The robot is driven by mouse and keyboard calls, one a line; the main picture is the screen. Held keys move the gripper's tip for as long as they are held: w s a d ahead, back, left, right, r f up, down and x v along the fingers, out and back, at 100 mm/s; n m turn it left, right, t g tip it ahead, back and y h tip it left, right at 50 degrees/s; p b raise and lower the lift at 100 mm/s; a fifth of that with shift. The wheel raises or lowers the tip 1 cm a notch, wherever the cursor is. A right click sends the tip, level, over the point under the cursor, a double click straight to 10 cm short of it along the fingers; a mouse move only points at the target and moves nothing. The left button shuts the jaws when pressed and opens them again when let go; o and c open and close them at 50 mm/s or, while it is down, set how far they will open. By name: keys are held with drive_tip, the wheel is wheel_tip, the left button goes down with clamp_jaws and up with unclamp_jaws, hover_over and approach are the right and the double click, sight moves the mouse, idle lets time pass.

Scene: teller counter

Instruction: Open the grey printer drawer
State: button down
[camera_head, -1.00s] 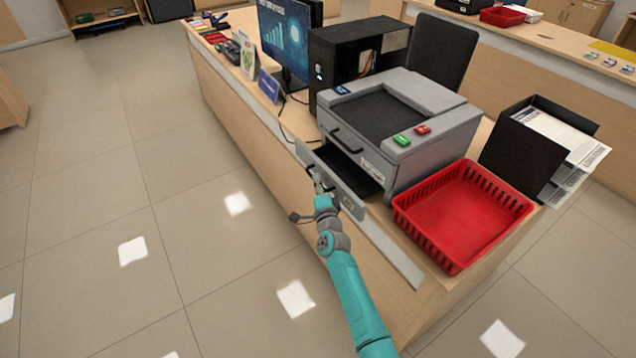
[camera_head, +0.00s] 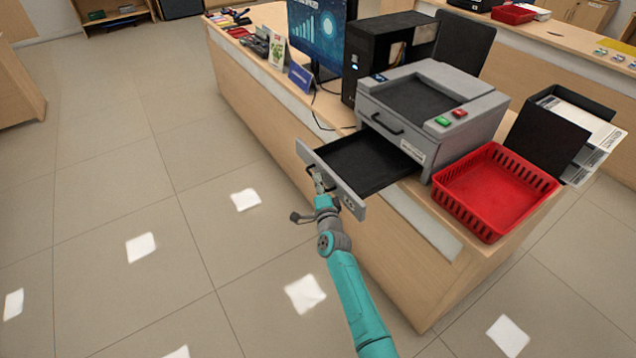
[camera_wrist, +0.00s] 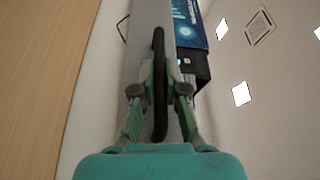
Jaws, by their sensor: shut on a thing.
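The grey printer (camera_head: 440,105) stands on the counter. Its grey drawer (camera_head: 343,181) is pulled well out toward the lower left, and its dark, empty inside shows. My gripper (camera_head: 318,180) is at the drawer's front panel, beyond the counter's edge. In the wrist view my gripper (camera_wrist: 160,88) has its fingers on either side of the black drawer handle (camera_wrist: 159,60), shut on it. The handle runs lengthwise between the fingers. A second black handle (camera_head: 386,124) shows on the printer body above the drawer.
A red basket (camera_head: 490,232) stands on the counter right of the printer. A black file holder (camera_head: 545,132) with papers is behind it. A black computer case (camera_head: 385,45) and a monitor (camera_head: 316,35) stand beyond the printer. The floor (camera_head: 130,190) at left is clear.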

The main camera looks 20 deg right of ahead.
drive_tip(key=c, duration=1.2)
unclamp_jaws()
drive_tip(key=shift+s, duration=0.1)
drive_tip(key=s+f, duration=0.1)
drive_tip(key=s, duration=1)
drive_tip(key=shift+s+a, duration=0.4)
drive_tip(key=s+d+f+n+g, duration=0.15)
drive_tip(key=s+n, duration=0.25)
drive_tip(key=s, duration=1.1)
drive_tip(key=s+f+n, duration=0.3)
drive_tip(key=s+n, duration=0.1)
drive_tip(key=s, duration=1)
drive_tip(key=s+r+n, duration=0.3)
drive_tip(key=s+r, duration=0.1)
drive_tip(key=s, duration=0.4)
drive_tip(key=s+r+n+g+y, duration=0.1)
drive_tip(key=s+r+n, duration=0.2)
drive_tip(key=s+r, duration=0.2)
drive_tip(key=s+a+r+n+g, duration=0.1)
drive_tip(key=s+r, duration=0.4)
drive_tip(key=s, duration=0.6)
drive_tip(key=shift+s+n, duration=0.3)
drive_tip(key=shift+n, duration=0.6)
